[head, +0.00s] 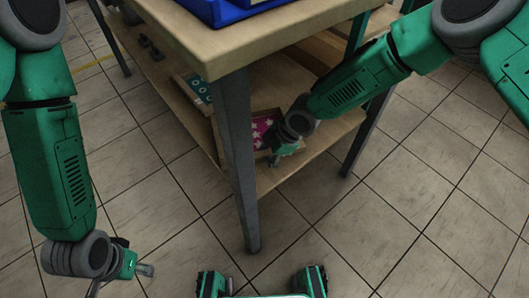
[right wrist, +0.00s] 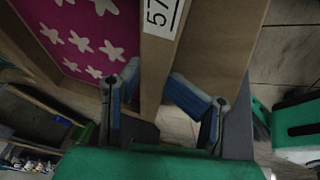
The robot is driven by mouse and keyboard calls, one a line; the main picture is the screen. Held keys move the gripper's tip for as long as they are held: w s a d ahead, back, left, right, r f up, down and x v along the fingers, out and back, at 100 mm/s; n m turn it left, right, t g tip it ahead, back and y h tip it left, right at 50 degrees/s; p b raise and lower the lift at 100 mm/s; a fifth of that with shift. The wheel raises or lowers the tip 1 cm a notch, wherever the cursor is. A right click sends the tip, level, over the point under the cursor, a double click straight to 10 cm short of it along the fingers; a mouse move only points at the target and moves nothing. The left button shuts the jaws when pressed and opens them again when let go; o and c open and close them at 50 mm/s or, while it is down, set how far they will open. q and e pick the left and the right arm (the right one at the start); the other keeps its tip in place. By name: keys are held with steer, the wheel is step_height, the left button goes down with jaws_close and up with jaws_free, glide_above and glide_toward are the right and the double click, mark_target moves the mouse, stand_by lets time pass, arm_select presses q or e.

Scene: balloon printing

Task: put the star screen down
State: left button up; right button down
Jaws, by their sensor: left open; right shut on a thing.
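The star screen (head: 261,127) has a pink field with white stars in a wooden frame. It is at the lower shelf of the table, partly hidden by the table leg and my right gripper. My right gripper (head: 284,151) is shut on the frame edge of the star screen. In the right wrist view the star screen (right wrist: 83,35) is large, and my right fingers (right wrist: 163,92) are on either side of its frame bar, which bears a "57" label. Whether the frame rests on the shelf is unclear. My left gripper (head: 122,276) is open and empty, low at the left.
The table (head: 210,50) has a wooden top with a blue crate (head: 225,8) on it. A grey leg (head: 240,165) stands in front of the lower shelf (head: 175,95). A teal circle-patterned screen (head: 198,88) is further back there. The tiled floor around is clear.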

steer(key=shift+a, duration=0.4)
arm_select(q)
steer(key=shift+f+b, duration=0.35)
arm_select(e)
steer(key=shift+d+f, duration=0.25)
steer(key=shift+f, duration=0.2)
steer(key=c, duration=0.8)
jaws_free()
steer(key=shift+a, duration=0.1)
arm_select(q)
steer(key=shift+a, duration=0.25)
steer(key=shift+s+d+r, duration=0.1)
arm_select(e)
steer(key=shift+r, duration=0.1)
